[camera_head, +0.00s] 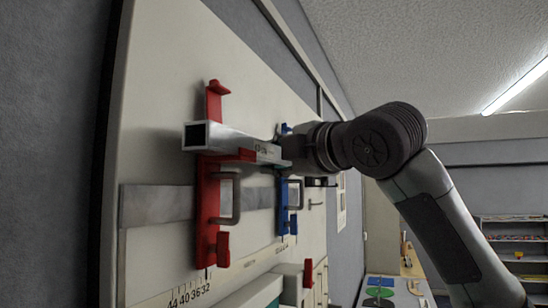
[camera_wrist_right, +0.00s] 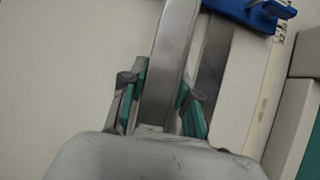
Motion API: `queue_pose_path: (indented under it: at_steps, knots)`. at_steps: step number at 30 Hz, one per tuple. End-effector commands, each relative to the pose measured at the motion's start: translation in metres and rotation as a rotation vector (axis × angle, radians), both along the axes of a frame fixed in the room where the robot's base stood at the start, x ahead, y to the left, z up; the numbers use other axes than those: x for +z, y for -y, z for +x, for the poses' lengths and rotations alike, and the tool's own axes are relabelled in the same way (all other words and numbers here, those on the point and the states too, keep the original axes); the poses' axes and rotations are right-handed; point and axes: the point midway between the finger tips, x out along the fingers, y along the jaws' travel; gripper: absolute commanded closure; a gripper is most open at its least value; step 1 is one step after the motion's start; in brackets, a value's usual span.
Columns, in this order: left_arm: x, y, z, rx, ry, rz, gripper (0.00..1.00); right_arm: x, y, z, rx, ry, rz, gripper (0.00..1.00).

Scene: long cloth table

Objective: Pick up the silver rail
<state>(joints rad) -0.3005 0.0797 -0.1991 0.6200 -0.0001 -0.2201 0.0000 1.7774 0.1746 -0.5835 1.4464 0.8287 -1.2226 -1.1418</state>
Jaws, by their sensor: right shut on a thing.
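The silver rail (camera_head: 222,138) is a square hollow tube with its open end facing me in the head view. It lies across the red holder (camera_head: 206,215) and runs back towards the blue holder (camera_head: 283,208). My right gripper (camera_head: 284,152) is at the rail's far part, near the blue holder. In the right wrist view the rail (camera_wrist_right: 177,45) passes between the green-padded fingers of my right gripper (camera_wrist_right: 163,103), which are shut on it. Whether the rail is clear of the holders cannot be told. My left gripper is not in view.
A flat grey strip (camera_head: 155,204) runs along the pale table (camera_head: 165,80) beneath the holders. A scale with numbers (camera_head: 190,295) and a grey-and-teal box (camera_head: 255,293) lie near the lower edge. Shelves (camera_head: 513,245) stand in the background.

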Motion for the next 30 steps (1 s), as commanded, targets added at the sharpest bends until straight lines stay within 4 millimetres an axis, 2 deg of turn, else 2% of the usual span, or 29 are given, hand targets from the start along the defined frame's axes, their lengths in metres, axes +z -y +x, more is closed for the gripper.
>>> queue_pose_path:
  at_steps: [7, 13, 20, 24, 30]
  knots:
    - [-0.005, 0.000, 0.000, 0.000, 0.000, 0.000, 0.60, 0.015, 0.000, -0.001, -0.001, 0.002, 0.003, 1.00]
    - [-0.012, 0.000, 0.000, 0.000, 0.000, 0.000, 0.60, 0.044, 0.001, -0.001, -0.001, 0.002, 0.004, 1.00]
    - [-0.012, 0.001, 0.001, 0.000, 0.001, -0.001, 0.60, 0.072, 0.044, 0.026, -0.002, -0.001, 0.007, 1.00]
    - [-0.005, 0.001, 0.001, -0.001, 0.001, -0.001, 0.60, 0.093, 0.070, 0.042, -0.002, -0.003, 0.005, 1.00]
    - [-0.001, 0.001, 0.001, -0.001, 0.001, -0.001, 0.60, 0.107, 0.091, 0.056, 0.000, 0.000, 0.004, 1.00]
